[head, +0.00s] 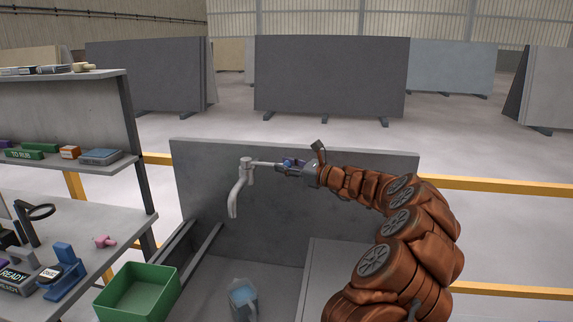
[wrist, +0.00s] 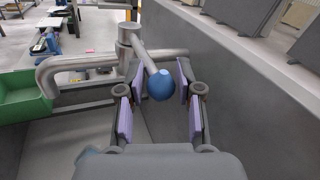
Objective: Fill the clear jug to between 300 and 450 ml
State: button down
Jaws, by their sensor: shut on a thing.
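The clear jug (head: 243,300) stands low in the basin near the bottom edge of the head view, below the tap's spout. It looks bluish; its level and marks are too small to read. The grey tap (head: 245,178) stands at the back slab with its curved spout pointing down; I see no clear stream. Its lever ends in a blue knob (wrist: 161,85). My gripper (head: 290,165) is at the lever's end, and in the wrist view its purple pads (wrist: 160,103) stand either side of the knob, shut on the lever.
A green bin (head: 135,294) stands left of the jug. A shelf unit (head: 70,92) with small tools and boxes fills the left side. A grey upright slab (head: 300,215) closes the back of the basin. Yellow rails (head: 500,186) run behind.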

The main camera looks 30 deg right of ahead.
jog(key=shift+d+r, duration=0.1)
jog(key=shift+d, duration=0.05)
jog(key=c, duration=0.8)
grip_release()
jog(key=shift+w, duration=0.1)
jog(key=v, duration=1.2)
